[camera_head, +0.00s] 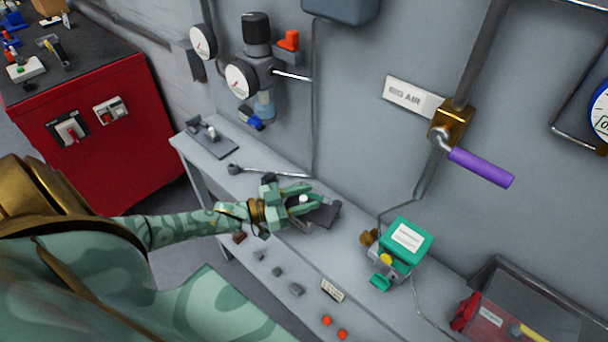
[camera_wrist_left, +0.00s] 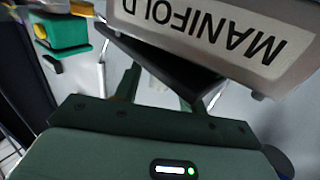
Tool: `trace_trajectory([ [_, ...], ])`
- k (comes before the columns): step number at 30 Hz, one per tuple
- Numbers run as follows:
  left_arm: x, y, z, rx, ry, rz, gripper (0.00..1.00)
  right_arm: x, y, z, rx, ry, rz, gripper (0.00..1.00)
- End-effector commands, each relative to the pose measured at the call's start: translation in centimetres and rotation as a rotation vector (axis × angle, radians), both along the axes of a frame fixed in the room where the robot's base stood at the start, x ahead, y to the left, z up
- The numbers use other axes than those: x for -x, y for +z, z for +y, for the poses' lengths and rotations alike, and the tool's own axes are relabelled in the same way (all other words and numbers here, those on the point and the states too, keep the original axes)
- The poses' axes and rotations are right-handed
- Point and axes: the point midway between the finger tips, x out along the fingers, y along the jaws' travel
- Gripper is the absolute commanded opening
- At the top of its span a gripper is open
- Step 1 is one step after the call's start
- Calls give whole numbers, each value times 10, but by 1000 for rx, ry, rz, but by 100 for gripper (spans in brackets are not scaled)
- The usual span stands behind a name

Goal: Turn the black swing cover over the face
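My left gripper (camera_head: 308,197) reaches over the bench from the left. Its two green fingers are apart, with a small white knob (camera_head: 303,199) showing between them. A dark flat piece (camera_head: 322,215), which looks like the black swing cover, lies just under and beyond the fingers. In the left wrist view a black panel (camera_wrist_left: 172,66) lies just beyond the spread fingers (camera_wrist_left: 158,92), partly behind a plate lettered MANIFOLD (camera_wrist_left: 215,32). I cannot tell whether the fingers touch the cover. The face is not clearly seen. My right gripper is not in view.
A green actuator box (camera_head: 408,240) stands to the right on the grey bench. Small grey blocks (camera_head: 277,271) and orange buttons (camera_head: 327,321) are in front. A purple-handled valve (camera_head: 480,167) and a gauge (camera_head: 241,80) are on the wall. A grey bin (camera_head: 530,300) is at lower right.

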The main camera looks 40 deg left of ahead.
Motion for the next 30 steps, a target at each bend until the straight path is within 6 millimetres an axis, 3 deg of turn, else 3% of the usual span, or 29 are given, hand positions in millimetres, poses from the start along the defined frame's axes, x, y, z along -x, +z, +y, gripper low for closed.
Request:
trace_trajectory([
  [14,6,-1,3,0,-1,2,40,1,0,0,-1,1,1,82],
  [17,19,-2,12,0,-1,5,40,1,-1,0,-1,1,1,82],
  [30,111,-2,76,-3,-1,6,40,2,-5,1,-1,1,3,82],
])
